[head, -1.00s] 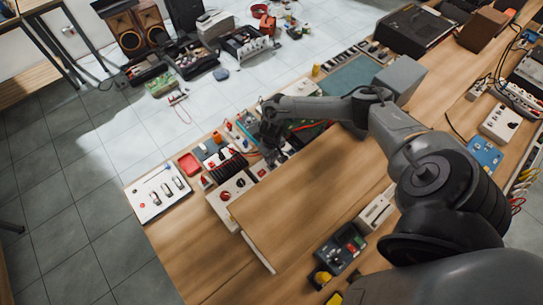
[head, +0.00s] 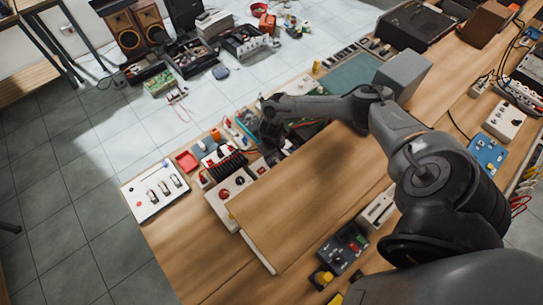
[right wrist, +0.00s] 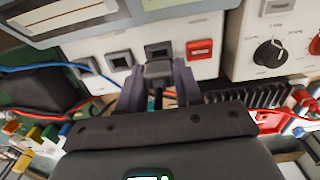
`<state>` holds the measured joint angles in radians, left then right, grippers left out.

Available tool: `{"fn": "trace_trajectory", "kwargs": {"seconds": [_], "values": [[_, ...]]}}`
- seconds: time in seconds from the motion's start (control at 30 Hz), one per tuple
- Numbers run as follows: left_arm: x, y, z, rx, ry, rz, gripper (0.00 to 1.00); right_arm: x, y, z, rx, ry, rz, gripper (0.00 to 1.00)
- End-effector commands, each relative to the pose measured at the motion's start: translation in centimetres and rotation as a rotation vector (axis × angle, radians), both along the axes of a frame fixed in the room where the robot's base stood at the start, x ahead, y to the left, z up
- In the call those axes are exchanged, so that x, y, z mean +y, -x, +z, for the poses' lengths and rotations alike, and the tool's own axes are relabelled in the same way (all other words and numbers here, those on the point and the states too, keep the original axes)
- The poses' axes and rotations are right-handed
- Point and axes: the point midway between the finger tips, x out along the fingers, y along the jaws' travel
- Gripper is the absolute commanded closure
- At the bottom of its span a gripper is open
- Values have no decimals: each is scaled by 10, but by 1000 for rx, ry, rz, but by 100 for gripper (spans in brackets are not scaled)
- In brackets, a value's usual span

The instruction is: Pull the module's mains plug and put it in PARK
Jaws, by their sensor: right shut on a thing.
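My right gripper (right wrist: 156,88) is shut on a black plug (right wrist: 158,69), with a thin cable running down between the fingers. The plug is at the lower edge of the middle dark socket (right wrist: 158,50) on a white panel (right wrist: 140,37). I cannot tell whether it is seated in that socket or just in front of it. A red socket (right wrist: 200,48) is to the right and another dark socket (right wrist: 120,61) to the left. The panel's labels are too small to read. In the head view my right gripper (head: 268,138) is low over the crowded bench, its fingertips mostly hidden. My left gripper is not in view.
A white unit with a black knob (right wrist: 270,52) stands close on the right. Black ribbed fins (right wrist: 248,97) and red and blue leads lie near the fingers.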

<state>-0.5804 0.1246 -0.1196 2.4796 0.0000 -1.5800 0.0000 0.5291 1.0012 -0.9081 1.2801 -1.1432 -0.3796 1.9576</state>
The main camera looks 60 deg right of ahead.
Motion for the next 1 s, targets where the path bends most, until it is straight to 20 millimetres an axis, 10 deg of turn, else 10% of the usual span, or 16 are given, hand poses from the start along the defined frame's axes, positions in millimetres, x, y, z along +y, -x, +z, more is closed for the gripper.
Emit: {"fn": "trace_trajectory", "kwargs": {"seconds": [1.0], "values": [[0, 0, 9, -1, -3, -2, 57, 0, 0, 0, 0, 0, 0, 92]]}}
